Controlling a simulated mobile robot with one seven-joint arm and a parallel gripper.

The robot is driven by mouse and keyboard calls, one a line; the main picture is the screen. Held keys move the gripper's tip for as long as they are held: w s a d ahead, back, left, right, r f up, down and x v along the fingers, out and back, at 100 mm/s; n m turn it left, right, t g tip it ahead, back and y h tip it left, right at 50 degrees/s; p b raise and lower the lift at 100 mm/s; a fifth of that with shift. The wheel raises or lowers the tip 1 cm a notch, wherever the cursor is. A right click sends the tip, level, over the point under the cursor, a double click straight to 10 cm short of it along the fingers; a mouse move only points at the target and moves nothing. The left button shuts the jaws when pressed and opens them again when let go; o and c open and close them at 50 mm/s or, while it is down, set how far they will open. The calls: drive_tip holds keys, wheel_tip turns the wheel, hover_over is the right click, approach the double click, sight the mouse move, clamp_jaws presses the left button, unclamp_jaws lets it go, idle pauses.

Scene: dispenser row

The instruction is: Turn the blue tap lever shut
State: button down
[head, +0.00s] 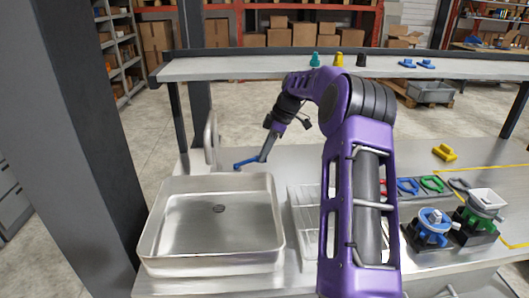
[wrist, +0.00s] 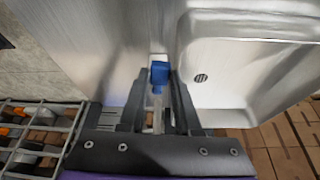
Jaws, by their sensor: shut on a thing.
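The blue tap lever (head: 246,163) is behind the right rear corner of the sink in the head view, beside the grey tap spout (head: 211,145). It lies about level there, pointing left from my gripper. My gripper (head: 262,158) reaches down to the lever's right end and is shut on it. In the wrist view the lever's blue end (wrist: 160,73) shows between the tips of my gripper (wrist: 158,88). The fingers hide part of the lever, and the tap's base is not clear.
The steel sink (head: 152,225) is empty, with a dark drain. A raised shelf (head: 230,68) with small coloured pieces crosses behind my arm. A wire rack (head: 303,220) stands right of the sink. Blue (head: 430,235) and green (head: 482,210) devices stand further right.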

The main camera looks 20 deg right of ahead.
drive_tip(key=c, duration=0.6)
unclamp_jaws()
drive_tip(key=v, duration=1.7)
drive_tip(key=shift+r, duration=0.2)
drive_tip(key=shift+s+d, duration=0.1)
drive_tip(key=shift+c, duration=0.3)
